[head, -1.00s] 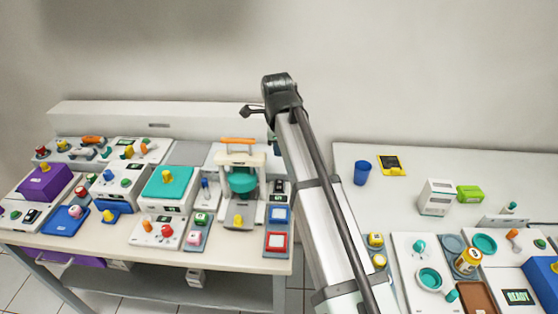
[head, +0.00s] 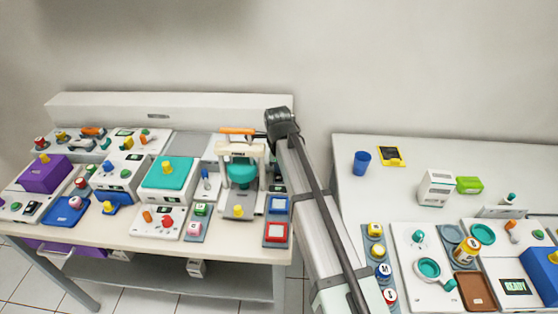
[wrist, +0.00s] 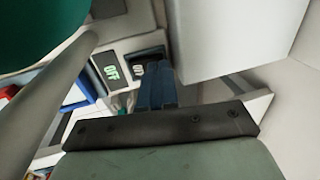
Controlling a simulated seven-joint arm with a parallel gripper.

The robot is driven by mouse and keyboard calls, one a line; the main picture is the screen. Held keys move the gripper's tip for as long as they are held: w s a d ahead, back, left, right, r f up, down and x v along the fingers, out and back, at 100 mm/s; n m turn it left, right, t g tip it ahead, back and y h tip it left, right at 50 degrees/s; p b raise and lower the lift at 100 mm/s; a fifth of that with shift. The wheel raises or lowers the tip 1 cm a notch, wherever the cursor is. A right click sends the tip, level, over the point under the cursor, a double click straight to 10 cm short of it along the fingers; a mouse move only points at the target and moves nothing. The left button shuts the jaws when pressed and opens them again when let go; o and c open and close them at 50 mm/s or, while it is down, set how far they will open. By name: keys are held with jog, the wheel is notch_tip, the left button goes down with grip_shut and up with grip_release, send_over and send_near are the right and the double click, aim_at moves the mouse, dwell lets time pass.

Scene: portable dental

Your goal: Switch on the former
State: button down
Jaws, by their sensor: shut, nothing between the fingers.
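The former (head: 240,203) stands on the left bench, a pale machine with an orange handle on top and a teal dome in its frame. In the wrist view a small dark display (wrist: 111,72) beside it reads OFF in green. A dark switch (wrist: 148,55) with pale marks sits just right of the display, partly hidden by my fingers. My gripper (wrist: 158,68) is shut and empty, its dark blue fingertips over the lower edge of the switch; I cannot tell whether they touch. In the head view my arm hides the gripper.
A blue-framed square (head: 278,204) and a red-framed square (head: 275,233) lie right of the former. In the wrist view a large pale block stands close right of my fingers, and a teal round part and pale post are at left.

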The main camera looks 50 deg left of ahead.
jog(key=shift+f, duration=0.1)
dwell(0.3)
jog(key=shift+w+a+f, duration=0.15)
jog(key=shift+f, duration=0.1)
jog(key=shift+s+d, duration=0.2)
jog(key=shift+s+d+r, duration=0.15)
jog(key=shift+s+d, duration=0.3)
jog(key=shift+r, duration=0.15)
notch_tip(320, 180, up, 13)
jog(key=s+d, duration=0.1)
jog(key=shift+s+d+r, duration=0.15)
jog(key=shift+s+d, duration=0.25)
dwell(0.3)
